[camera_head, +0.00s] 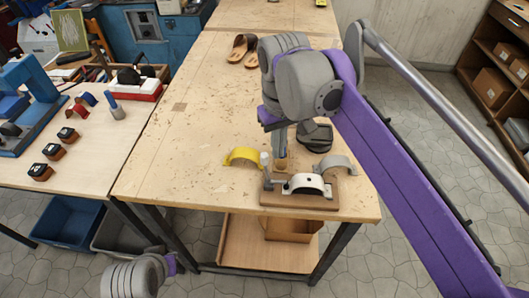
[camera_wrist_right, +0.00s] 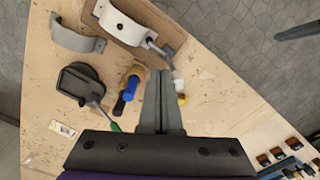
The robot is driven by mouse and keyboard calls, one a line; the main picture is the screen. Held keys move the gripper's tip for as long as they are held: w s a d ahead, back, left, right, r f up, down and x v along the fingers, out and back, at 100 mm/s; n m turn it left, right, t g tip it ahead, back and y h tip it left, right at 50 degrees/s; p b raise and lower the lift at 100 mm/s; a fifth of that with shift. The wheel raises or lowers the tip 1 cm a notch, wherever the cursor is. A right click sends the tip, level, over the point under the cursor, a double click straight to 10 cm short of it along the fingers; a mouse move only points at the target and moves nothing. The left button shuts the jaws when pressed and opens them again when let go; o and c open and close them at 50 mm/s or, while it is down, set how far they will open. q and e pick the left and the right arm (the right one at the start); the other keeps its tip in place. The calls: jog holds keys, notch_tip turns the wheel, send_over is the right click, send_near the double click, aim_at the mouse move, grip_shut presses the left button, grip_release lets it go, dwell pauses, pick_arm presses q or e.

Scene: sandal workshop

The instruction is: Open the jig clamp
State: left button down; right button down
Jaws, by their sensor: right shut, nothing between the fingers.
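The jig is a wooden base (camera_head: 290,201) near the table's front edge with a white arched clamp (camera_head: 305,184) on it. It also shows at the top of the right wrist view, with the white clamp (camera_wrist_right: 122,22) lying over the board. A short metal rod (camera_wrist_right: 155,46) stands out from the clamp's end. A pale upright post (camera_head: 264,160) rises at the jig's left. My right gripper (camera_head: 280,152) points down behind the jig; its shut, empty fingers (camera_wrist_right: 161,72) appear apart from the clamp. Only a left-arm part shows low at the left; its fingers are out of sight.
A yellow arch (camera_head: 243,156) and a grey arch (camera_head: 337,163) flank the jig. A black-based item (camera_head: 316,137) and a wooden cup with tools (camera_wrist_right: 136,72) stand behind it. Sandals (camera_head: 243,49) lie farther back. The table's left middle is clear.

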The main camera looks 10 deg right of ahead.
jog(key=shift+f, duration=0.1)
jog(key=shift+f+b, duration=1.15)
jog(key=shift+f, duration=1.1)
jog(key=shift+w+a, duration=0.1)
jog(key=shift+a, duration=0.05)
